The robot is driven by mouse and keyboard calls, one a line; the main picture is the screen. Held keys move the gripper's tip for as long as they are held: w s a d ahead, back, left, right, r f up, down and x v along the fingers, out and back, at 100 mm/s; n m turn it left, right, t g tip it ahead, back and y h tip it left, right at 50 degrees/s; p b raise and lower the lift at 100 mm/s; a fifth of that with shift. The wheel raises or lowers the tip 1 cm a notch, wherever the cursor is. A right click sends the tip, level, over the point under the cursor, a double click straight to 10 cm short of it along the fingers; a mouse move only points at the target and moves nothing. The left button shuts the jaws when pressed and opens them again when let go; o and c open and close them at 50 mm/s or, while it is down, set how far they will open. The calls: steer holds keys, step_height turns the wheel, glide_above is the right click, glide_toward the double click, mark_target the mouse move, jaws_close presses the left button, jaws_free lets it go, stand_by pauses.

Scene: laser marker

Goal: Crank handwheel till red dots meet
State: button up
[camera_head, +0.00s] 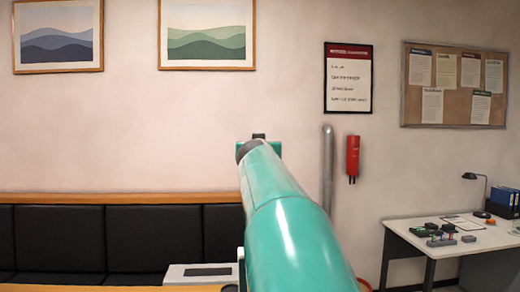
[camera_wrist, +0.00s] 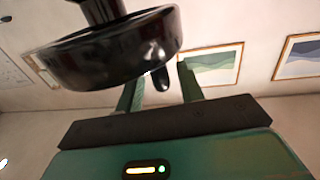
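A black round handwheel (camera_wrist: 105,48) fills the upper left of the wrist view, its shaft running up out of frame. A small dark crank handle (camera_wrist: 161,78) hangs from its rim. My gripper (camera_wrist: 158,72) has two green fingers standing apart, one on each side of the handle, with visible gaps. The left finger is partly hidden behind the wheel. In the head view, a white machine (camera_head: 200,273) shows low in the middle, mostly cut off or behind my teal arm. No red dots are visible.
A desk (camera_head: 455,240) with small parts, folders and a lamp stands at right. A black padded bench (camera_head: 105,238) runs along the wall at left. A red extinguisher-like object (camera_head: 353,157) hangs beside a grey pipe (camera_head: 328,165).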

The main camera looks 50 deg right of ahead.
steer(key=shift+w+d, duration=0.4)
jaws_close()
steer(key=shift+f, duration=0.1)
steer(key=shift+w+f+g, duration=0.1)
steer(key=shift+g, duration=0.3)
